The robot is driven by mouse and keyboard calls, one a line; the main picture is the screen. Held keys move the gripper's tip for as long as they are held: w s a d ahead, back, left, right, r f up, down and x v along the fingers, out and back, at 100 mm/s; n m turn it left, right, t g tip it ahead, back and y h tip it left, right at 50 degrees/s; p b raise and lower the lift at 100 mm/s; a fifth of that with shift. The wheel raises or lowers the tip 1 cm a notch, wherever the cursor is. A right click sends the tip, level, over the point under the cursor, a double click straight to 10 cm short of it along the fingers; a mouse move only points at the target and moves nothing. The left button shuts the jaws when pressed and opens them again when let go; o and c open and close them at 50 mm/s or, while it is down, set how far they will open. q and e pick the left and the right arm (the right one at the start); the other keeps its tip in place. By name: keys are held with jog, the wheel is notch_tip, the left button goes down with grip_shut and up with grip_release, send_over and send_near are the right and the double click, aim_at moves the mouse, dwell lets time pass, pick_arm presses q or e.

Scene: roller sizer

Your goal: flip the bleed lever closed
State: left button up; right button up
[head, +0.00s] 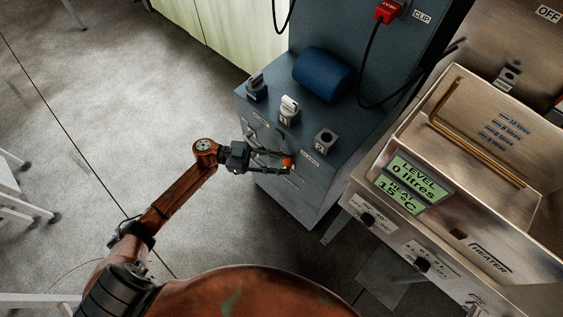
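The likely bleed lever shows as a small orange-red tip (287,162) at the front face of the blue-grey cabinet (335,185), beside a small white label. My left gripper (284,161) is at that face, its fingers spread apart, with the orange-red tip between or just beyond the fingertips. I cannot tell whether the fingers touch it. The rest of the lever is hidden or too small to make out, and so is its position. My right gripper is not in view.
On the cabinet top stand a blue roller (323,74), a dark blue holder (256,87), a white-topped block (288,109) and a grey block (326,141). A steel heated tank (470,215) reading 0 litres and 15 °C stands close on the right.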

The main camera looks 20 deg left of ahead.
pick_arm(q)
jog(key=shift+c, duration=0.5)
grip_shut()
jog(key=shift+w, duration=0.1)
